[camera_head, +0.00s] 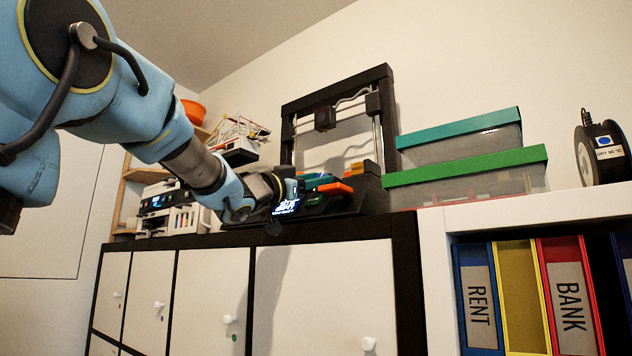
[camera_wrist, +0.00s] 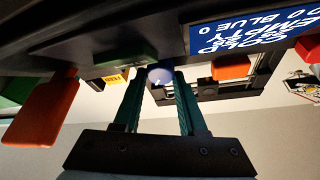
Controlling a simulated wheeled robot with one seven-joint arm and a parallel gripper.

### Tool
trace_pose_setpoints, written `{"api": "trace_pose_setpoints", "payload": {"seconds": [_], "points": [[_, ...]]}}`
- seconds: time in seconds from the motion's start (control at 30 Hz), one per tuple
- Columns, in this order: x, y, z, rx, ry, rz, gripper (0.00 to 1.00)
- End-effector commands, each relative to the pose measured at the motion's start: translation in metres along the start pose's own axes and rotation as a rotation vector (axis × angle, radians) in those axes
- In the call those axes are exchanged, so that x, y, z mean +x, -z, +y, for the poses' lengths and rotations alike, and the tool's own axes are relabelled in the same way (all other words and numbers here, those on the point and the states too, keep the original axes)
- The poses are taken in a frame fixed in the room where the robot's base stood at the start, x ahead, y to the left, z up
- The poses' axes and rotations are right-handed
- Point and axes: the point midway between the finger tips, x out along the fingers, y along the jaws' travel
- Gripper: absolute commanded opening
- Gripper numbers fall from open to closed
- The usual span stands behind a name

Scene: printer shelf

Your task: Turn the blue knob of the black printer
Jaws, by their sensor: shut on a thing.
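The black printer (camera_head: 382,98) stands on top of the cabinet in the head view, with an upright frame and a low base. Its lit display (camera_head: 287,207) shows at the front, and also in the wrist view (camera_wrist: 255,27), upside down. The blue knob (camera_wrist: 160,73) sits between the tips of my teal fingers in the wrist view. My gripper (camera_head: 317,182) is at the front of the printer and is shut on the knob. In the head view the knob is hidden behind my gripper.
An orange part (camera_head: 334,188) is beside my gripper at the printer's base. Boxes with teal (camera_head: 460,128) and green lids (camera_head: 467,165) stand right of the printer. A black spool (camera_head: 600,152) is further right. A white printer (camera_head: 168,212) stands at the left.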

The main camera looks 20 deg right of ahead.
Motion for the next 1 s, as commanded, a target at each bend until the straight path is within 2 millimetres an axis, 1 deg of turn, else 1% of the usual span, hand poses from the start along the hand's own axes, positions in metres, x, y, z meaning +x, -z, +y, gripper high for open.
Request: {"api": "trace_pose_setpoints", "payload": {"seconds": [0.27,0.67,0.7,0.93,0.97,1.0], "points": [[0.0000,-0.0004,-0.0004,0.065,-0.026,-0.001,0.00],[0.0001,-0.0002,-0.0002,0.072,-0.029,-0.001,0.00],[0.0001,-0.0002,-0.0002,0.071,-0.029,-0.001,0.42],[0.0001,0.0000,-0.0002,0.071,-0.029,0.000,0.68],[0.0001,0.0000,-0.0001,0.071,-0.029,0.000,0.71],[0.0001,0.0000,-0.0001,0.071,-0.029,0.000,0.71]]}}
